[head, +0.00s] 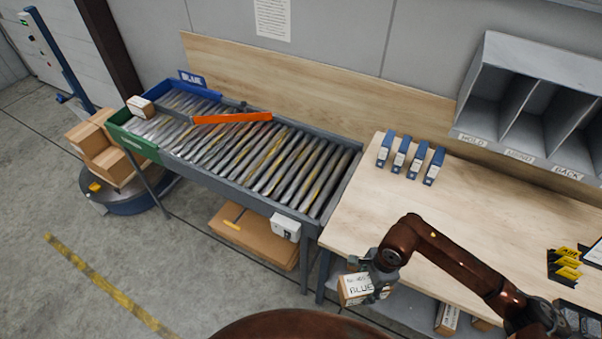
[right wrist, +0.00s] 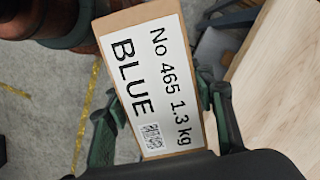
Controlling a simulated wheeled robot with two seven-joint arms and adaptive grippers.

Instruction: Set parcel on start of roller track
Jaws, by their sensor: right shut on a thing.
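My right gripper (head: 375,266) is shut on a small cardboard parcel (head: 357,289), held in front of the table's front edge. In the right wrist view the parcel (right wrist: 145,85) sits between the green fingers; its white label reads "No 465 1.3 kg BLUE". The roller track (head: 270,165) lies left of the table, its right end meeting the table's left edge. Its far left end splits into a blue section (head: 195,88) marked BLUE and a green section (head: 133,139). An orange diverter bar (head: 232,118) lies across the rollers. My left gripper is out of view.
A small box (head: 141,107) sits at the track's far left end. Several blue upright items (head: 411,160) stand on the wooden table (head: 400,205), with a grey pigeonhole rack (head: 530,105) behind. Yellow-black items (head: 565,263) lie at right. The right half of the rollers is clear.

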